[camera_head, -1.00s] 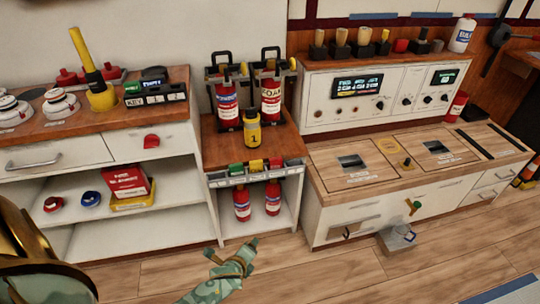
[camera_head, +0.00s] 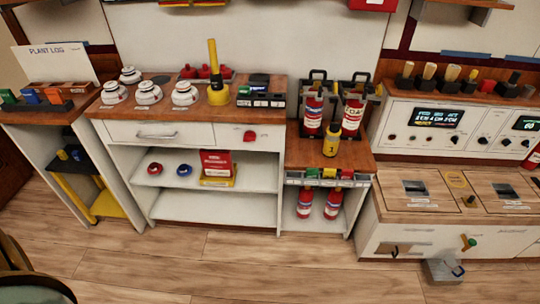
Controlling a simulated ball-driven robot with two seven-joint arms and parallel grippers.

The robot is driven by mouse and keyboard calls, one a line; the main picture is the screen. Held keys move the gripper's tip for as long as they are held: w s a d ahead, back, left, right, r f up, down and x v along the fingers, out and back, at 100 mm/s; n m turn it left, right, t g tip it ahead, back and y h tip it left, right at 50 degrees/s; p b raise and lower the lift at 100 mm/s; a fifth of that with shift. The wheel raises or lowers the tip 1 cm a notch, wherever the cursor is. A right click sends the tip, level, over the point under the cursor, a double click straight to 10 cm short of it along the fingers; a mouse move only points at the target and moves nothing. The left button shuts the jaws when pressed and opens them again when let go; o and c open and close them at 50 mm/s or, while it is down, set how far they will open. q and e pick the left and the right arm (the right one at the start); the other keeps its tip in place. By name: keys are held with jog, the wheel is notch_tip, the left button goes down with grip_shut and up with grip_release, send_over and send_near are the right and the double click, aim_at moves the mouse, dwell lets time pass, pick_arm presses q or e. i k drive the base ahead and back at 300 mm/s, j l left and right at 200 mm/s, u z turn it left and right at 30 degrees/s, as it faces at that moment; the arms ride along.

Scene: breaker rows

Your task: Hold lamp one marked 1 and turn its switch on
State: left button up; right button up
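A yellow lamp with a dark cap (camera_head: 331,140) stands upright on the low wooden-topped cabinet (camera_head: 350,159) right of centre. A small dark mark shows on its front, too small to read now; about a second ago it looked like a 1. Its switch cannot be made out. Neither gripper is in view. Only a dark and gold part of my left side shows at the lower left edge, far from the lamp.
Two red extinguishers (camera_head: 313,113) (camera_head: 352,115) stand behind the lamp. A white shelf unit (camera_head: 208,207) is on the left, holding a tall yellow item (camera_head: 216,90). The wooden floor in front is clear.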

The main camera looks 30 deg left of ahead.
aim_at(333, 127)
jog(key=i+l+u, duration=0.15)
jog(key=u, duration=0.25)
jog(key=i+l+u, duration=0.1)
jog(key=l+u, duration=0.15)
jog(key=u, duration=0.15)
jog(key=i+l+u, duration=0.1)
jog(key=l+u, duration=0.15)
jog(key=u, duration=0.15)
jog(key=l+u, duration=0.4)
jog(key=i+j, duration=0.05)
jog(key=j, duration=0.05)
